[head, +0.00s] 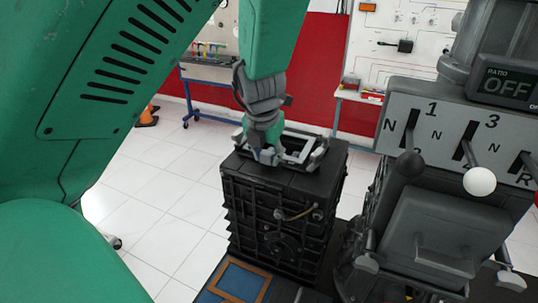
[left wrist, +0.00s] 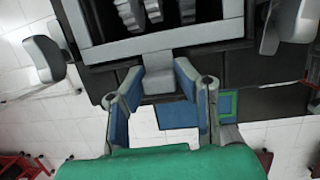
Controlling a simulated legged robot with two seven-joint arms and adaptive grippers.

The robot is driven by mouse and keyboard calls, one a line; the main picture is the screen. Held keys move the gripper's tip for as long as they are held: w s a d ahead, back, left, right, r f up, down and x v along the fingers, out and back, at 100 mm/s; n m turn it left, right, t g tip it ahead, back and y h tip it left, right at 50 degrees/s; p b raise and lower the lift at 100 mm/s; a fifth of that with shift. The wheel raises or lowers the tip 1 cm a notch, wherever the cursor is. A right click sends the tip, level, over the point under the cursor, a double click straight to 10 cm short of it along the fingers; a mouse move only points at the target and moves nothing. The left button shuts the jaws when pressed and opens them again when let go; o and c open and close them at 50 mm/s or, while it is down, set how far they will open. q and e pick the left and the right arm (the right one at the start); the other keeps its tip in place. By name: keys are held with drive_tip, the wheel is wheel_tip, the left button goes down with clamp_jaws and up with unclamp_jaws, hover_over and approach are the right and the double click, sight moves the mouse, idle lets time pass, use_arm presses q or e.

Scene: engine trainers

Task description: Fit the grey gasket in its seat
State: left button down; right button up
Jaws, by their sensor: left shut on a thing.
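The grey gasket (head: 300,155) is a light rectangular frame at the top opening of the black gearbox housing (head: 280,215). My right gripper is not in view.
Grey levers (left wrist: 42,58) stand at both sides of the housing top. A blue panel with a wooden-coloured frame (head: 242,281) lies below the housing. A control unit with shift levers (head: 455,135) stands close on the right. Open tiled floor (head: 165,190) is on the left.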

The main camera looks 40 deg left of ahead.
use_arm(q)
drive_tip(key=shift+d, duration=0.55)
drive_tip(key=shift+a+f, duration=0.4)
drive_tip(key=shift+a, duration=0.05)
drive_tip(key=shift+f, duration=0.1)
drive_tip(key=shift+d+f, duration=0.15)
drive_tip(key=shift+d, duration=0.1)
drive_tip(key=shift+f+b, duration=0.15)
drive_tip(key=shift+b, duration=0.15)
drive_tip(key=shift+s+a, duration=0.1)
drive_tip(key=c, duration=1.3)
unclamp_jaws()
drive_tip(key=shift+o, duration=0.7)
drive_tip(key=shift+f, duration=0.1)
